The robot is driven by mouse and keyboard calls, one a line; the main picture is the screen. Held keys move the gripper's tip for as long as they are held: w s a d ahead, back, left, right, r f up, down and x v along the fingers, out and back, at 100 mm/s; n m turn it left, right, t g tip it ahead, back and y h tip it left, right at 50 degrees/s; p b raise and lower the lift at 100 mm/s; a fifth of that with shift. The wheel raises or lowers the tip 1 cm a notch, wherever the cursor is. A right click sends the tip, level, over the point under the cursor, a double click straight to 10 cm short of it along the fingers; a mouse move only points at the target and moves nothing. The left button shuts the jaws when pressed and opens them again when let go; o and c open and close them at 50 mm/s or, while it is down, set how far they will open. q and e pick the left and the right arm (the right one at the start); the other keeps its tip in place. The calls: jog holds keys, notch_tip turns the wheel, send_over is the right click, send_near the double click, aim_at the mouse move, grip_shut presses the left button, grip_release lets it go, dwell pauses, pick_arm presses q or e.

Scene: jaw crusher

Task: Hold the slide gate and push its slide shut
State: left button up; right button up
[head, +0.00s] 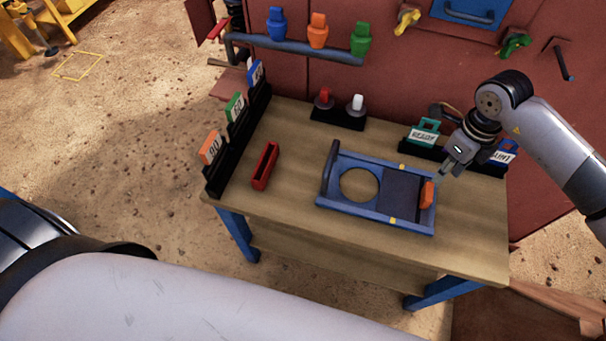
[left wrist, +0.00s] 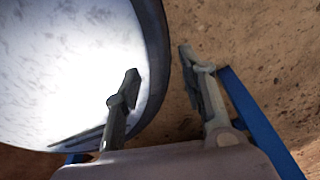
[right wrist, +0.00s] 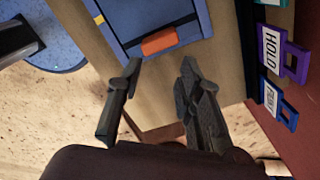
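The slide gate, a blue frame (head: 348,206) with a round opening, lies flat on the wooden table. Its dark slide (head: 402,193) is at the right, clear of the opening, and has an orange handle (head: 426,195). A dark blue bar handle (head: 329,167) stands at the frame's left end. My right gripper (head: 447,172) is just right of the orange handle, apart from it. In the right wrist view the gripper (right wrist: 161,65) is open and empty, with the orange handle (right wrist: 159,42) ahead between its fingertips. My left gripper (left wrist: 158,62) is open and empty, outside the head view.
A red tray (head: 265,166) lies left of the gate. Number cards in a black rack (head: 232,140) line the table's left edge. A holder with red and white knobs (head: 338,116) and tag racks (head: 424,133) stand at the back. The table front (head: 300,225) is clear.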

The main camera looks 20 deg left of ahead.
aim_at(333, 153)
pick_arm(q)
jog(key=w+d+r+m+t, duration=0.1)
jog(key=w+r+m+t, duration=0.35)
jog(key=w, duration=0.35)
jog(key=w+d+r+m+t+h, duration=0.25)
jog(key=w+r+m, duration=0.4)
jog(key=r, duration=0.65)
jog(key=w+d+r+m+t+h, duration=0.2)
jog(key=w+r+m+t, duration=0.25)
jog(key=w+r, duration=0.65)
jog(key=w+d+r+m+t+h, duration=0.3)
jog(key=r+m, duration=0.4)
jog(key=r, duration=0.9)
jog(key=shift+y, duration=0.35)
jog(key=x, duration=1.1)
jog(key=a+x, duration=0.1)
jog(key=x, duration=0.4)
jog(key=shift+w+d+f, duration=0.1)
jog(key=shift+w+d, duration=0.05)
jog(key=shift+w, duration=0.4)
jog(key=shift+c, duration=0.2)
grip_shut()
